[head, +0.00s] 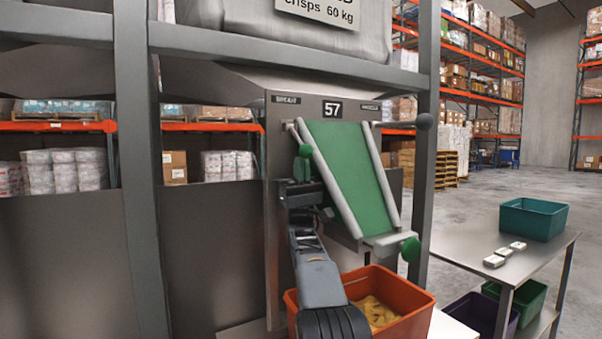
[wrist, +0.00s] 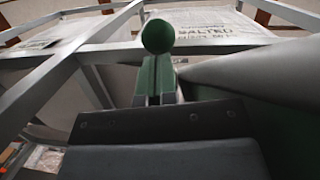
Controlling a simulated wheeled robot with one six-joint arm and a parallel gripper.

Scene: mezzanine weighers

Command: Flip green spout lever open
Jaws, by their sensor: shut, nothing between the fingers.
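The weigher's spout has a sloping green chute (head: 348,165) between pale rails, under a plate marked 57. A round green knob (head: 305,150) stands at the chute's upper left; a green ball also shows in the wrist view (wrist: 157,36). A second green knob (head: 411,248) sits at the chute's lower right end. I cannot tell from the views which knob belongs to the lever. My gripper (head: 302,169) is shut and empty, just below the upper left knob. In the wrist view its closed fingers (wrist: 156,78) point at the ball; whether they touch it is unclear.
An orange bin (head: 420,301) with yellow contents stands under the spout. Steel posts (head: 142,170) frame the left. A side table (head: 540,257) at right bears a teal bin (head: 533,219) and small white blocks.

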